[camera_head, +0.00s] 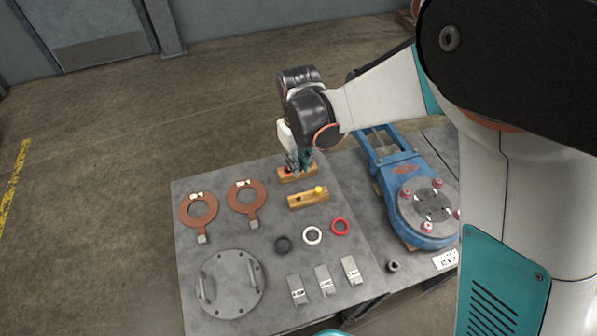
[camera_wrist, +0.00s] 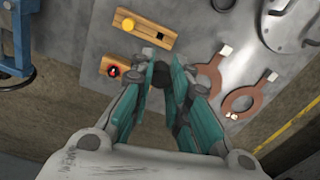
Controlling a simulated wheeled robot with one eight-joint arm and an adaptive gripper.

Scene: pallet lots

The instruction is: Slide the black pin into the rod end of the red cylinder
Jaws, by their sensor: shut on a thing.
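My gripper (camera_head: 301,160) points down over the far edge of the table. In the wrist view my gripper (camera_wrist: 166,80) is shut on a dark, round-looking thing (camera_wrist: 164,73) between its fingertips, which looks like the black pin; its lower end is hard to see. A wooden block (camera_wrist: 105,64) with a small red part (camera_wrist: 113,71), seemingly the red cylinder, lies just left of the fingertips there. In the head view the red part (camera_head: 288,170) shows on this block (camera_head: 284,178), partly covered by the gripper. I cannot make out its rod end or any contact.
A second wooden block (camera_head: 300,201) with a yellow knob lies nearer. Two copper rings (camera_head: 186,218) (camera_head: 232,202), a round grey plate (camera_head: 214,305), small rings (camera_head: 313,244) and grey tagged pieces (camera_head: 326,290) share the table. A blue valve body (camera_head: 380,160) stands right.

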